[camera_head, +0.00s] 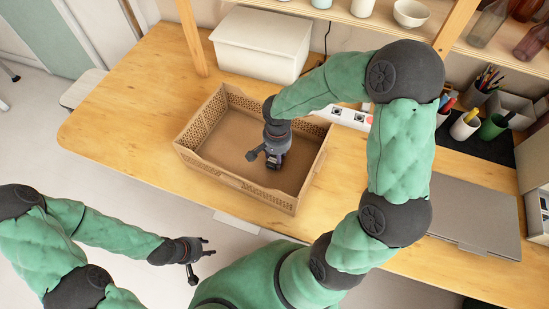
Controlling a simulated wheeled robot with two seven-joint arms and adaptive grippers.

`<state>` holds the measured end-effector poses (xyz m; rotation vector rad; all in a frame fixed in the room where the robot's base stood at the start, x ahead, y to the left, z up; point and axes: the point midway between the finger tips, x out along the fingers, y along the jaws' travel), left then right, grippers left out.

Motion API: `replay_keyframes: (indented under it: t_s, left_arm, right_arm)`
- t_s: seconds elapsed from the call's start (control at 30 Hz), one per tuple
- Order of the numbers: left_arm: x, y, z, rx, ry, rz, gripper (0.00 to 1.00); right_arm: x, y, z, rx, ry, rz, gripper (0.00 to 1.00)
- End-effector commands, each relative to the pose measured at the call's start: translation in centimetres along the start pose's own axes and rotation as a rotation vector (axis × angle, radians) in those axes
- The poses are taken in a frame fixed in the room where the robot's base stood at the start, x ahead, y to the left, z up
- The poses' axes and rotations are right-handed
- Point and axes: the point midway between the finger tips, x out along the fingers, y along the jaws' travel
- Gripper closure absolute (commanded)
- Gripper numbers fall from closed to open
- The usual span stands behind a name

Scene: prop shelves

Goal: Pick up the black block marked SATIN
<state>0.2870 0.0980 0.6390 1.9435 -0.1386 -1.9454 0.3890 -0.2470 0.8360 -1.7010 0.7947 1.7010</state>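My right gripper (264,157) reaches down into the brown crate (240,185) on the wooden table. One dark finger sticks out to the left. A small dark shape (274,162) sits at its tip on the other side. I cannot tell whether it is the black block or part of the gripper, and no SATIN marking is readable. Whether the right gripper is open or shut is unclear. My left gripper (202,262) is open and empty, over the floor in front of the table, with its fingers spread apart.
A white lidded box (262,45) stands behind the crate. A power strip (345,117), pen cups (466,125) and a closed grey laptop (475,215) are to the right. A shelf with bottles and bowls hangs above. The table's left end is clear.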

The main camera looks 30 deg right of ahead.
Motion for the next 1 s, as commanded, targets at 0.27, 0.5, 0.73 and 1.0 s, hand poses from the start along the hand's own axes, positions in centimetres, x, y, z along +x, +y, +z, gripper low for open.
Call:
replay_keyframes:
  t_s: [0.27, 0.5, 0.73, 1.0]
  left_arm:
    - [0.0, 0.0, 0.0, 0.0, 0.0, 0.0, 0.6]
    - [-0.4, 0.1, 0.0, 0.0, 0.0, 0.0, 0.6]
    - [-1.9, 0.7, 0.1, 0.0, 0.0, 0.0, 0.6]
    - [-3.1, 1.1, 0.1, 0.0, 0.0, 0.0, 0.6]
  right_arm:
    - [0.0, 0.0, 0.0, 0.0, 0.0, 0.0, 0.85]
    - [-0.9, 0.0, 0.0, -0.001, 0.002, -0.001, 0.85]
    - [-5.1, -0.1, -0.1, 0.0, 0.003, -0.003, 0.85]
    - [-9.1, -0.1, 0.0, 0.0, 0.002, -0.002, 0.85]
